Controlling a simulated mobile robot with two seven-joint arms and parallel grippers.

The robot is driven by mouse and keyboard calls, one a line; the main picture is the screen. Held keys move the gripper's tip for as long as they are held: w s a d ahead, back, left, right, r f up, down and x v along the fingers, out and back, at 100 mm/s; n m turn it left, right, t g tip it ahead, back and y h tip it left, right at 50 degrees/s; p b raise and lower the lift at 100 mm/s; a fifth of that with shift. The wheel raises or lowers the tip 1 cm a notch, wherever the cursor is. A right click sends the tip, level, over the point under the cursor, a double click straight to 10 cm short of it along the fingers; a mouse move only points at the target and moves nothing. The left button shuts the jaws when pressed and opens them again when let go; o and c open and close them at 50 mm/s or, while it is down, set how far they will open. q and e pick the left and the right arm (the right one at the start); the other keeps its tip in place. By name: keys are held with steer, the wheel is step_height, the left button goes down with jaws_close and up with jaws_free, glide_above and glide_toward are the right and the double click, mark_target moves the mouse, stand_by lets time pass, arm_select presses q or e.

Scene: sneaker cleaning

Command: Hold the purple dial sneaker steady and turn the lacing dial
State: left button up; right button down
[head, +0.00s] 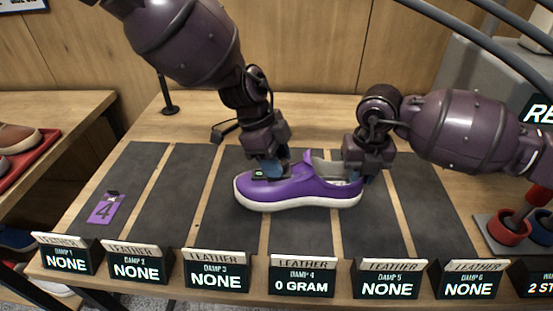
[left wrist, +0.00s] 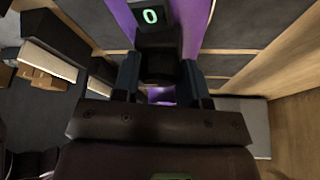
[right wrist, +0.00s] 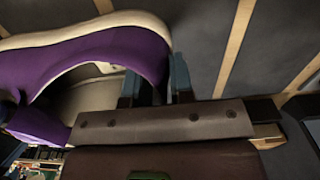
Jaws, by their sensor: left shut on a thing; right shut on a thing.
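The purple sneaker (head: 300,190) with a white sole stands upright on a dark mat strip, toe to the left. My left gripper (head: 270,172) points down at its upper near the toe. In the left wrist view its fingers (left wrist: 160,85) are shut on a black dial (left wrist: 160,62), beside a small display with a green 0 (left wrist: 150,16). My right gripper (head: 360,177) is at the heel. In the right wrist view its fingers (right wrist: 155,85) close around the purple heel wall (right wrist: 148,50). The opening of the shoe shows there. The dial is mostly hidden in the head view.
A row of signs (head: 302,276) lines the table's front edge; the one before the sneaker reads 0 GRAM. A purple card numbered 4 (head: 104,208) lies on the left strip. Red cups (head: 509,228) stand at the right. The outer mat strips (head: 190,180) are mostly clear.

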arm_select(q)
steer(key=m+g, duration=0.1)
steer(key=m, duration=0.2)
steer(key=m+g+y, duration=0.1)
steer(key=m, duration=0.2)
steer(key=shift+w+m+y, duration=0.15)
steer(key=shift+m+y, duration=0.15)
steer(key=shift+m, duration=0.1)
stand_by(0.4)
steer(key=o, duration=0.9)
steer(key=shift+d, duration=0.1)
steer(key=shift+o, duration=0.2)
